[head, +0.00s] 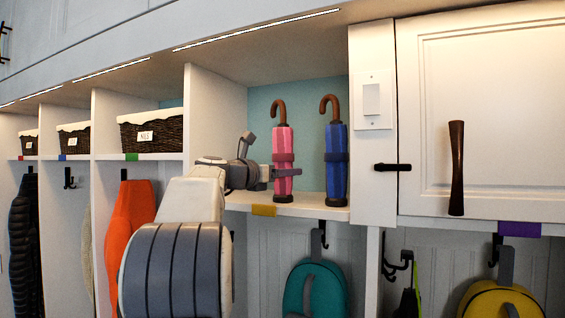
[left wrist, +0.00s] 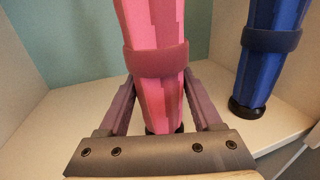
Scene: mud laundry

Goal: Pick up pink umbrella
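The pink umbrella (head: 283,151) stands upright on the cubby shelf, with a brown hooked handle on top and a dark strap around its middle. It fills the middle of the left wrist view (left wrist: 155,30). My left gripper (head: 287,172) is at its lower half, just below the strap. In the left wrist view, the gripper's fingers (left wrist: 160,95) lie on either side of the umbrella and look spread, with the umbrella between them. Firm contact cannot be made out. The umbrella's base is partly hidden behind the gripper. My right gripper is not in view.
A blue umbrella (head: 336,160) stands close on the right, also seen in the left wrist view (left wrist: 268,60). The cubby's side wall (head: 215,110) is on the left. Wicker baskets (head: 152,132) fill neighbouring cubbies. A teal backpack (head: 315,288) hangs below the shelf.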

